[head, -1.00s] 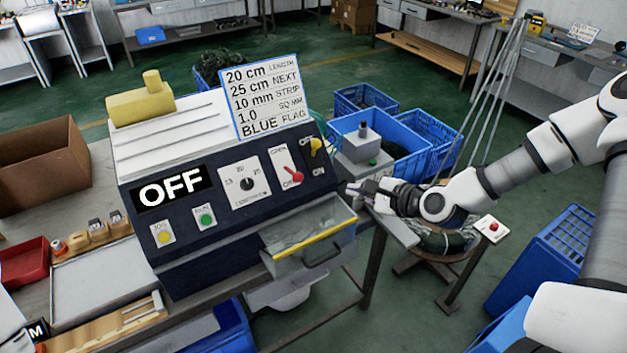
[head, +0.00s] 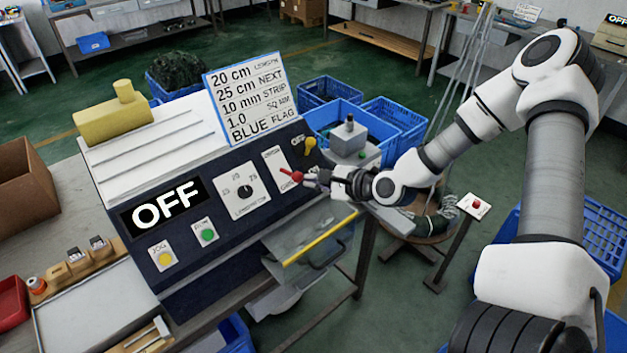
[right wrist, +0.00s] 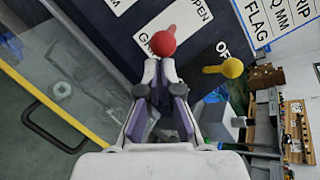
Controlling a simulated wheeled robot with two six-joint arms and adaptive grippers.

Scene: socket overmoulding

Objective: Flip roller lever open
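The roller lever is a red handle (head: 291,176) on the front panel of the dark machine (head: 215,215). It sits at the lower end of a white plate whose upper label reads OPEN. In the right wrist view its round red knob (right wrist: 162,43) is just ahead of the fingertips. My right gripper (head: 308,179) comes from the right and is at the lever; it also shows in the right wrist view (right wrist: 159,68). Its fingers are a narrow gap apart, and I cannot tell whether they touch the knob. My left gripper is out of view.
A yellow switch (head: 310,143) sits just right of the lever plate. A clear drawer with a yellow edge (head: 320,238) juts out below the gripper. The OFF display (head: 162,208) is on the left of the panel. Blue crates (head: 345,120) stand behind.

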